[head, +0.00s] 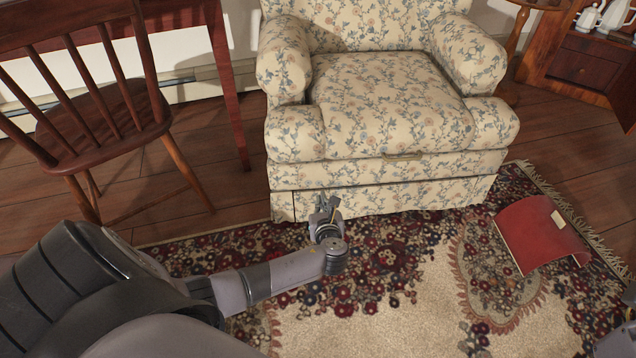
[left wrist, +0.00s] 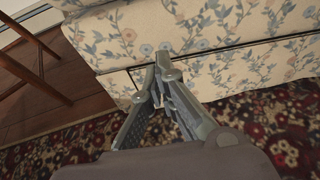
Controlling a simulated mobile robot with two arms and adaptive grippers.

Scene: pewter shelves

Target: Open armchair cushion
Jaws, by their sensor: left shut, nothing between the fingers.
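The armchair (head: 390,100) is covered in cream fabric with blue and pink flowers. Its seat cushion (head: 385,105) lies flat between the two padded arms. A small brass-coloured handle (head: 403,157) sits on the front band below the cushion. My left gripper (head: 327,203) is shut and empty, low in front of the chair's lower front panel, left of the handle. In the left wrist view the left gripper (left wrist: 163,60) points at the chair's flowered front (left wrist: 200,35); I cannot tell whether it touches. My right gripper is not clearly visible.
A wooden chair (head: 100,115) and a reddish table leg (head: 228,90) stand at the left. A red curved object (head: 540,233) lies on the patterned rug (head: 400,310) at the right. A wooden cabinet (head: 585,62) with white teapots stands at the back right.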

